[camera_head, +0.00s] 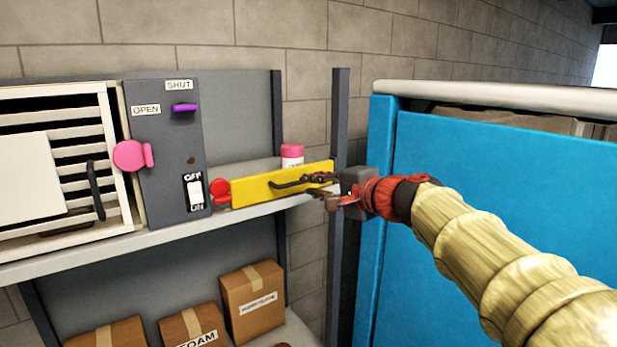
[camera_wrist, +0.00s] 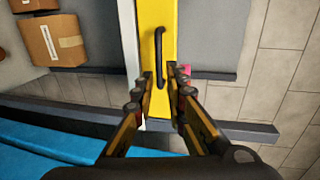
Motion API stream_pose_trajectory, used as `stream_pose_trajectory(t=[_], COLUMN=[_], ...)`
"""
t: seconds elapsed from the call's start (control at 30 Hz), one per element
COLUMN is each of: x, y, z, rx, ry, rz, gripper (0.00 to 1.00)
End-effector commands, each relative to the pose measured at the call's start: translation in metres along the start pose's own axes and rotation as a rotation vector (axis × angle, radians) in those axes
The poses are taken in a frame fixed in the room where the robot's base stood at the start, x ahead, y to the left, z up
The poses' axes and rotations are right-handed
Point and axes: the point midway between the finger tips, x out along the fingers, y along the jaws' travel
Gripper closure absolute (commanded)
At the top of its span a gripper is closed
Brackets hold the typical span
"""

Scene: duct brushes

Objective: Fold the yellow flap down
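The yellow flap (camera_head: 250,190) stands upright along the front edge of the shelf, with a black bar handle (camera_head: 290,183) on its face. The flap (camera_wrist: 147,45) and the handle (camera_wrist: 158,45) also show in the wrist view. My gripper (camera_head: 318,185) is at the flap's right end. In the wrist view my gripper (camera_wrist: 159,75) has its two fingers apart, and the lower end of the handle shows between the tips. I cannot tell whether the fingers touch it. A red knob (camera_head: 220,187) sits at the flap's left end.
A pink-capped jar (camera_head: 291,155) stands behind the flap. To the left are a grey switch panel (camera_head: 165,165) and a white louvred vent (camera_head: 80,120). Cardboard boxes (camera_head: 252,300) sit on the lower shelf. A dark post (camera_head: 337,120) and a blue panel (camera_head: 480,190) stand close by my arm.

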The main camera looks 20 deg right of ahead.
Motion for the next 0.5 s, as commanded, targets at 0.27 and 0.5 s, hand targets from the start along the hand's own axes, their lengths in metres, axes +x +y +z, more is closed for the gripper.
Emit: stream_pose_trajectory(t=[0.27,0.5], x=[0.032,0.065], y=[0.0,0.0], z=[-0.001,-0.002], rx=[0.015,0.013], ry=[0.004,0.004], rz=[0.003,0.002], gripper=[0.87,0.87])
